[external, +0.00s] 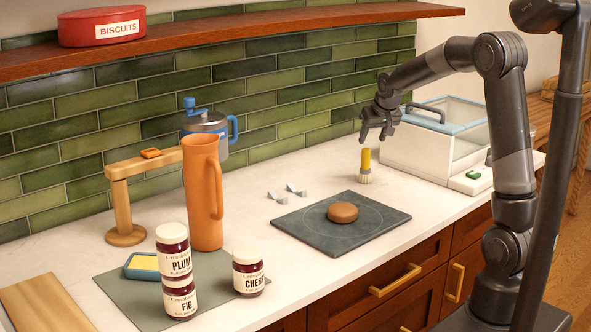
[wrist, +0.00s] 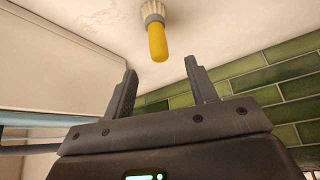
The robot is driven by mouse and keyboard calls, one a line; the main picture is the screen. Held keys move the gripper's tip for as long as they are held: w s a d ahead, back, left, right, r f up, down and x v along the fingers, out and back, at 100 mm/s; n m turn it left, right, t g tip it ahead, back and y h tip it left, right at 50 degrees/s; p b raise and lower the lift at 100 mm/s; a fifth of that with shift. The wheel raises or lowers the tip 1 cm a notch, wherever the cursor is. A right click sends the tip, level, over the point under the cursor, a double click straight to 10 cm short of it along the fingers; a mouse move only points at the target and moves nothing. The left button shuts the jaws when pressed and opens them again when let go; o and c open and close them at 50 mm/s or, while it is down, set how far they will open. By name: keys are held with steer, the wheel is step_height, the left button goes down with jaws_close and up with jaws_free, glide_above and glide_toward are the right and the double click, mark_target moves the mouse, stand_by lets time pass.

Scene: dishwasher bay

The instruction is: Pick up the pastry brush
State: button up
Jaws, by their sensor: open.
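The pastry brush (external: 365,166) has a yellow handle, a grey collar and pale bristles. It stands upright on the white counter with its bristles down, just left of the white appliance. My gripper (external: 375,135) is above the brush in the external view, pointing down. In the wrist view the brush (wrist: 157,36) is beyond the fingertips, roughly in line with the gap between them. My gripper (wrist: 160,75) is open with nothing between its two fingers, and it is apart from the brush.
A white appliance (external: 418,150) with a blue-framed clear lid stands right of the brush. A grey slab (external: 375,228) with a brown round object (external: 342,212) is in front. Small metal pieces (external: 277,197) lie to the left. An orange jug (external: 203,200) and jars stand further left.

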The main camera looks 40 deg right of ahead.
mark_target(364, 160)
steer(key=x, duration=0.5)
steer(key=shift+w+d+f, duration=0.1)
steer(key=shift+w+d, duration=0.15)
steer(key=shift+w, duration=0.05)
steer(key=shift+s+x, duration=0.15)
steer(key=shift+x, duration=1.4)
steer(key=shift+s+x, duration=0.1)
steer(key=shift+x, duration=1.45)
steer(key=shift+a+f, duration=0.15)
steer(key=shift+c, duration=0.5)
steer(key=c, duration=1)
